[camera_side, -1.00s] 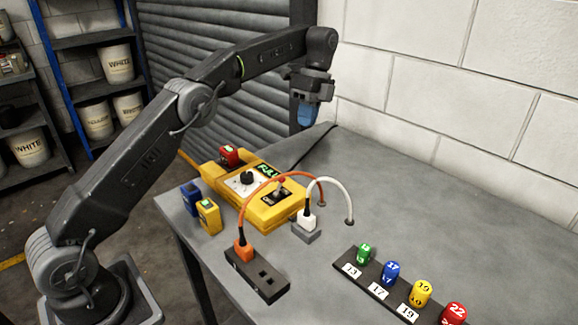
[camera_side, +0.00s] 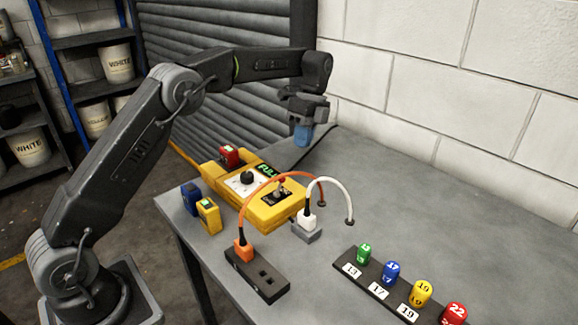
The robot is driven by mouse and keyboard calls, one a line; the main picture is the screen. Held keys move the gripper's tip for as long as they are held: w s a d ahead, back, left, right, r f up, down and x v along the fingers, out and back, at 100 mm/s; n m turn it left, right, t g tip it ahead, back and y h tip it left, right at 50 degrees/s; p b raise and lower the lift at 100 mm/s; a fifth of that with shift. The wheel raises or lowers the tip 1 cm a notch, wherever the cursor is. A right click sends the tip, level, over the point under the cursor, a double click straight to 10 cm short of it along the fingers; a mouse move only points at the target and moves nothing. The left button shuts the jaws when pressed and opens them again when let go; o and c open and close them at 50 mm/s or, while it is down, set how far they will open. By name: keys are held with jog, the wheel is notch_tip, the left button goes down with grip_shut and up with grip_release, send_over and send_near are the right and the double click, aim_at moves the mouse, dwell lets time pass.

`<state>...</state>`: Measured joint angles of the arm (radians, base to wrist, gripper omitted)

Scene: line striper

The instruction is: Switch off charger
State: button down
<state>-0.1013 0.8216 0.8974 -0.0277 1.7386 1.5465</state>
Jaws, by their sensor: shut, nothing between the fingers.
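The yellow charger (camera_side: 258,213) lies on the grey table, with a black dial (camera_side: 246,177) on a white plate. Its green display (camera_side: 265,169) seems to read "FULL". A toggle switch with a red tip (camera_side: 281,181) stands on a black plate at the charger's right part. My gripper (camera_side: 302,140) is shut and empty, pointing down with blue fingertips. In the picture it is above and right of the charger, clear of the switch.
An orange cable (camera_side: 262,184) arches from an orange plug (camera_side: 243,250) in a black socket strip (camera_side: 264,274). A white cable (camera_side: 338,186) arches from a white plug (camera_side: 307,221). Blue and yellow batteries (camera_side: 209,215) stand at the left edge. A rack (camera_side: 347,254) holds several coloured numbered pieces.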

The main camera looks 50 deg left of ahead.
aim_at(280, 177)
jog(key=s+f, duration=0.2)
jog(key=f, duration=0.1)
jog(key=s+f, duration=0.2)
jog(key=shift+d, duration=0.4)
jog(key=shift+s+d+f, duration=0.1)
jog(key=shift+s+f, duration=0.05)
jog(key=shift+s, duration=0.6)
jog(key=shift+s+r+t, duration=0.4)
jog(key=shift+s+t, duration=0.15)
jog(key=shift+t, duration=0.55)
jog(key=shift+s+r+t, duration=0.15)
jog(key=shift+s+t, duration=0.1)
jog(key=shift+t, duration=0.05)
jog(key=s+t, duration=0.2)
jog(key=t, duration=0.1)
jog(key=shift+r, duration=0.2)
jog(key=shift+s, duration=0.7)
jog(key=shift+r, duration=0.2)
